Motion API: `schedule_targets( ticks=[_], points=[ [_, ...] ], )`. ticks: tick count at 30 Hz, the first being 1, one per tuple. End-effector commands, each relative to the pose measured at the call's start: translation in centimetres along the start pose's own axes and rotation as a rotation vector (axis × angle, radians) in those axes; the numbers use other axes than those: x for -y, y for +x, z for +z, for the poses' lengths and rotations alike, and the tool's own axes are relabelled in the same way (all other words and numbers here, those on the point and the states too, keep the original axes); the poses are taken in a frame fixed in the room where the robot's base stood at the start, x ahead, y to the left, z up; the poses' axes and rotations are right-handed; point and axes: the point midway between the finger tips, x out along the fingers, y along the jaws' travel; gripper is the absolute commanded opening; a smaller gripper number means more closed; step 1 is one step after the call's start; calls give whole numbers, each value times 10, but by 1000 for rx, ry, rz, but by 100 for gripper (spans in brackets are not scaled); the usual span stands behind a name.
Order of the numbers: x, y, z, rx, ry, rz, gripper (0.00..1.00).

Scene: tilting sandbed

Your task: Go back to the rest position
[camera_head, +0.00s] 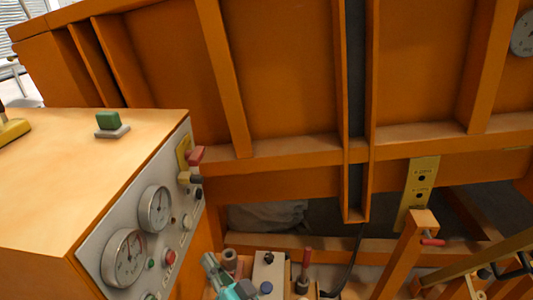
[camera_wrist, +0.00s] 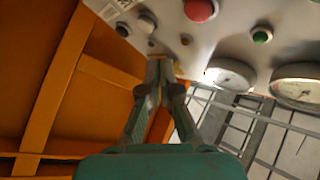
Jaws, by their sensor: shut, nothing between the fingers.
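My gripper (camera_wrist: 161,66) is in the middle of the wrist view, with its two green fingers closed together at the tips and nothing held between them. The fingertips appear close to the edge of the grey control panel (camera_wrist: 235,40), but I cannot tell whether they touch it. In the head view, teal parts of my gripper (camera_head: 208,262) show at the bottom, right of the orange control box (camera_head: 75,160).
The panel carries gauges (camera_head: 125,257), a green button (camera_wrist: 262,36) and a red button (camera_wrist: 200,9). The large orange sandbed (camera_head: 285,80) fills the back. A red-topped lever (camera_head: 306,258) and an orange post (camera_head: 405,250) stand at lower right.

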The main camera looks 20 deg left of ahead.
Motion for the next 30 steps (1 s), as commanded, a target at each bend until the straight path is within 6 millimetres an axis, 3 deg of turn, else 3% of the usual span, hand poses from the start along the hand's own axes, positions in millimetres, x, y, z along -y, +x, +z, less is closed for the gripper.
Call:
schedule_targets(
  ticks=[4,8,12,18,24,30],
  points=[
    [-8,-8,2,-3,-4,20,0],
    [-36,-40,9,-17,-26,99,0],
    [-75,-99,19,-41,-67,231,0],
    [-112,-189,31,-68,-136,414,0],
    [-126,-278,41,-81,-210,583,0],
    [-118,-360,48,-79,-285,736,0]
  ],
)
